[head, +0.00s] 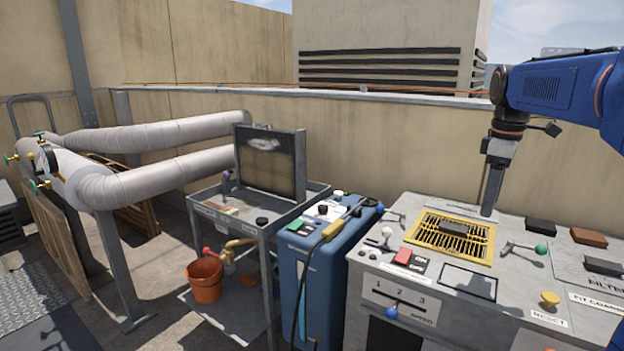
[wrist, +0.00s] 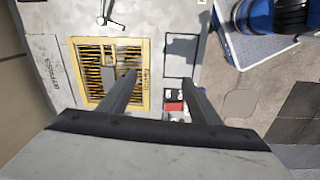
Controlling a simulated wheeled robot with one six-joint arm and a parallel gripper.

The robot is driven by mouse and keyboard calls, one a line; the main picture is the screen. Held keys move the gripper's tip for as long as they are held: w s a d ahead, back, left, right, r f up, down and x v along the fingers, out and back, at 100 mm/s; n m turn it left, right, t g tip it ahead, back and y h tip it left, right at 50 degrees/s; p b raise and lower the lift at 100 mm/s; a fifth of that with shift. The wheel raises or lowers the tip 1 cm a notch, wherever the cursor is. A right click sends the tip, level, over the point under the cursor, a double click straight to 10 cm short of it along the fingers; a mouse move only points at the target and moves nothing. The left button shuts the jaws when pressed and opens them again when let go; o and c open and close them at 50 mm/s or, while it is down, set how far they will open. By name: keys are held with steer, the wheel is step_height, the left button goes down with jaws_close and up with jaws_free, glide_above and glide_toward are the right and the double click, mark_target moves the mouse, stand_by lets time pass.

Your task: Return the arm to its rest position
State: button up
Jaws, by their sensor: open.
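My blue arm comes in from the right in the head view. My gripper (head: 490,207) points down near the back edge of the grey control bench (head: 440,207), beside a yellow-framed grille (head: 428,238). In the wrist view my gripper (wrist: 160,76) shows two fingers spread apart with nothing between them. The yellow-framed grille (wrist: 91,84) lies below and left of the fingers there. A dark block (head: 453,229) rests on the grille. How far the fingertips are above the bench is hard to tell.
A wall runs behind.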

steer(key=s+a+f+m+t, duration=0.2)
steer(key=s+a+f+m, duration=0.3)
steer(key=s+f, duration=0.4)
steer(key=s+a+f+m+t, duration=0.2)
steer(key=s+a+f+m, duration=0.3)
steer(key=s, duration=1.3)
steer(key=a+f, duration=0.3)
steer(key=f, duration=0.2)
steer(key=shift+a+f, duration=0.15)
steer(key=shift+f, duration=0.05)
steer(key=shift+s, duration=0.1)
